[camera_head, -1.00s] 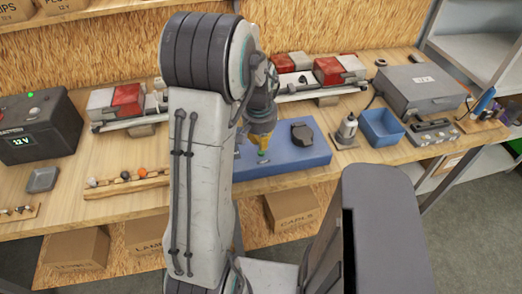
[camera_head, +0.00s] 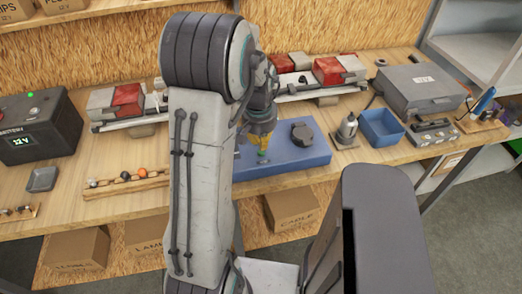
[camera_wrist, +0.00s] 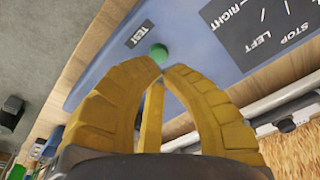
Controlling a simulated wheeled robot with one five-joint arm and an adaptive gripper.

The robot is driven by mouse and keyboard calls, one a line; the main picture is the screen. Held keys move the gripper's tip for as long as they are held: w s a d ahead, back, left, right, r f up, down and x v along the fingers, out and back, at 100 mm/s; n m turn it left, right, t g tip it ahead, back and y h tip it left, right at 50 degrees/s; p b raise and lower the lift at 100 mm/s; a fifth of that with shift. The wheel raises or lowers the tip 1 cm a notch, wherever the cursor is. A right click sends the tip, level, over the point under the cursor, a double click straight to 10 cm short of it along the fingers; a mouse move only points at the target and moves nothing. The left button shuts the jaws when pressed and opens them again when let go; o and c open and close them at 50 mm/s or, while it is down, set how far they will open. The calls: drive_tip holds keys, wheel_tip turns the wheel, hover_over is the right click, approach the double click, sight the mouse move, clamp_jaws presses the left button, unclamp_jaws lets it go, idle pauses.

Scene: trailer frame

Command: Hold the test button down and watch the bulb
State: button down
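The green test button (camera_wrist: 158,53) is beside a "TEST" label (camera_wrist: 133,37) on the blue panel (camera_wrist: 98,72). In the head view the button (camera_head: 263,153) shows just below the yellow tips of my gripper (camera_head: 262,148). In the wrist view my gripper's fingers (camera_wrist: 162,69) converge to nearly meeting tips, with nothing between them. The tips are right at the button's near edge; I cannot tell whether they press it. A black round-topped part (camera_head: 302,133) sits on the panel. I cannot make out a lit bulb; my arm hides part of the bench.
Red and white lamp units (camera_head: 128,100) stand along the back. A battery box reading 12 V (camera_head: 38,125) is at left. A wooden rack with small bulbs (camera_head: 125,182) lies in front. A blue bin (camera_head: 382,127) and a grey case (camera_head: 420,88) are at right.

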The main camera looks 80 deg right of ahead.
sight(261, 152)
drive_tip(key=shift+f+b, duration=1.65)
drive_tip(key=shift+f, duration=0.15)
idle(1.0)
drive_tip(key=shift+r, duration=0.15)
idle(0.9)
drive_tip(key=shift+r+p, duration=2.6)
drive_tip(key=shift+r, duration=0.8)
drive_tip(key=w+a+f+n+y, duration=0.1)
drive_tip(key=w+a+y, duration=0.15)
drive_tip(key=a, duration=0.85)
drive_tip(key=w+a+r+n+t, duration=0.1)
drive_tip(key=w+a+r+n, duration=0.3)
drive_tip(key=a, duration=0.5)
drive_tip(key=w+a+r+n+t, duration=0.2)
drive_tip(key=w+a+r+n, duration=0.2)
drive_tip(key=w+a+n, duration=0.4)
drive_tip(key=w+a+r+n+t, duration=0.1)
drive_tip(key=w+a+r+n, duration=0.3)
drive_tip(key=a, duration=0.7)
drive_tip(key=w+n, duration=0.2)
drive_tip(key=shift+w+a+n+t+h, duration=0.15)
drive_tip(key=shift+a+n+t+h, duration=0.15)
drive_tip(key=shift+a+t+h, duration=0.1)
